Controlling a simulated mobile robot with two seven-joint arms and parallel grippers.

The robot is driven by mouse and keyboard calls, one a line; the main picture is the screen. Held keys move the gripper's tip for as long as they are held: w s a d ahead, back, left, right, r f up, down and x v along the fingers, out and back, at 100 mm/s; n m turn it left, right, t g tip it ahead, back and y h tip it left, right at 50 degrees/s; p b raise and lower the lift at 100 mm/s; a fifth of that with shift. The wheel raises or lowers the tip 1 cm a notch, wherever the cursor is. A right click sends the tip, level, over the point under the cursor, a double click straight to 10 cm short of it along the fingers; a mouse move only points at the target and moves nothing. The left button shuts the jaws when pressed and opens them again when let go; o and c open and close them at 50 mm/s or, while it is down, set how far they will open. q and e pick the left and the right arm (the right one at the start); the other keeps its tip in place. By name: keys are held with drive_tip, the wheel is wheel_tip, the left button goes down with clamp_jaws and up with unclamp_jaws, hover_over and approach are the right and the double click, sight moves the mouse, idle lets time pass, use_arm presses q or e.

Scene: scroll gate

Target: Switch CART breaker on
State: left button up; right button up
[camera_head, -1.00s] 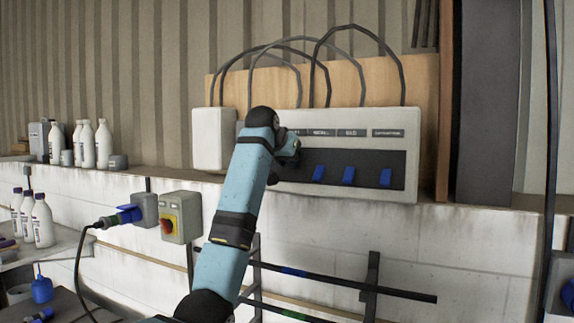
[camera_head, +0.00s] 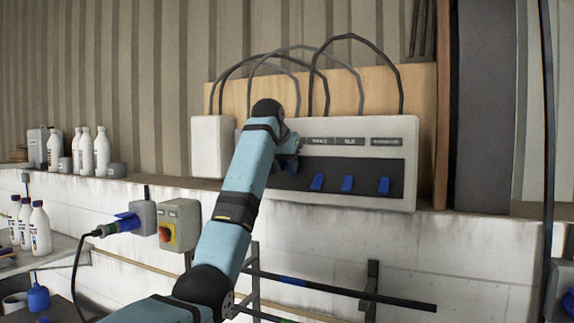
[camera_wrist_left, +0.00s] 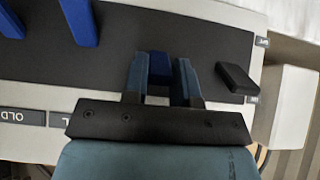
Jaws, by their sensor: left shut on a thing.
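The breaker panel (camera_head: 400,160) is a pale box on the wall with a dark strip and blue levers. Three levers, the left one (camera_head: 317,182), the middle one (camera_head: 347,184) and the right one (camera_head: 384,186), show right of my left gripper (camera_head: 289,163). In the left wrist view, my left gripper (camera_wrist_left: 160,70) is shut on another blue lever (camera_wrist_left: 159,64), with one finger on each side. A black switch (camera_wrist_left: 237,77) sits beside it. No CART label is readable; my arm covers the panel's left part. My right gripper is out of view.
A white box (camera_head: 212,143) adjoins the panel's left side, and dark cables (camera_head: 320,70) loop above. A grey box with a red-orange rotary switch (camera_head: 167,234) is lower left. White bottles (camera_head: 102,150) stand on the ledge at left.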

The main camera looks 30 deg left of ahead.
use_arm(q)
drive_tip(key=o, duration=0.9)
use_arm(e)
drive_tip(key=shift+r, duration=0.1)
use_arm(q)
drive_tip(key=b+v, duration=0.7)
drive_tip(key=v, duration=0.6)
drive_tip(key=shift+s+r, duration=0.2)
drive_tip(key=shift+r, duration=0.1)
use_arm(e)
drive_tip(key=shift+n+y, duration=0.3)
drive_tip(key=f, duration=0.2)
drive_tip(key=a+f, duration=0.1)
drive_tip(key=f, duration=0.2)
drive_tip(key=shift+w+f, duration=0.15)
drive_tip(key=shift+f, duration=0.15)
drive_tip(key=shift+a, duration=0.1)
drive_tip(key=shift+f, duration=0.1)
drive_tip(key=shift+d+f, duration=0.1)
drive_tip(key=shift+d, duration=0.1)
